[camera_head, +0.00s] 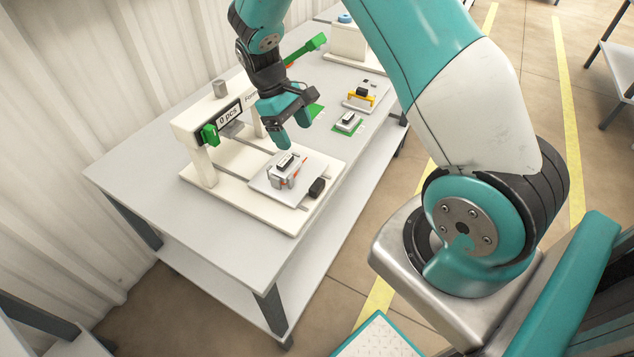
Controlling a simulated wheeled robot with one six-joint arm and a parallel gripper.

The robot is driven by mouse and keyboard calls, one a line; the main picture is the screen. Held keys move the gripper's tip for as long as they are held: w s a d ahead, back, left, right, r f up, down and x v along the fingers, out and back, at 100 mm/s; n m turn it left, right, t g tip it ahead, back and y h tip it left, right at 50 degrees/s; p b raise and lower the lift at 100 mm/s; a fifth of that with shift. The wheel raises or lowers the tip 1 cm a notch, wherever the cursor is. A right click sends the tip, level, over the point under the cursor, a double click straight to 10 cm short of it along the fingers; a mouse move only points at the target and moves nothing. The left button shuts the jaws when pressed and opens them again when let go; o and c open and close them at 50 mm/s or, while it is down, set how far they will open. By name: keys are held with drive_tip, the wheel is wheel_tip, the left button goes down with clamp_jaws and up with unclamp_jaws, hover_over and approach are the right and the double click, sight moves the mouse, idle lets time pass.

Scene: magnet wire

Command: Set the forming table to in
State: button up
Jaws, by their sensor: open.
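The forming table (262,184) is a pale flat plate at the front end of a cream station base (230,198). It stands clear of the station's upright frame, along a rail that runs back under it. A grey block with a dark top and orange parts (286,170) sits on the plate. A black knob (317,187) is at the plate's right front side. My gripper (293,130) is open and empty, teal fingers pointing down, above and behind the plate. It hides part of the station's right side.
The station frame (188,134) bears a "0 pcs" display (230,115) and a green part (210,135). A small part on a green pad (348,123), a yellow-and-white fixture (361,94) and a green lever (308,48) stand farther back. The left tabletop (135,165) is clear.

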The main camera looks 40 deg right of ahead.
sight(317, 184)
drive_tip(key=p+x, duration=0.1)
drive_tip(key=x, duration=1.5)
drive_tip(key=shift+a+p, duration=0.1)
drive_tip(key=shift+p, duration=0.2)
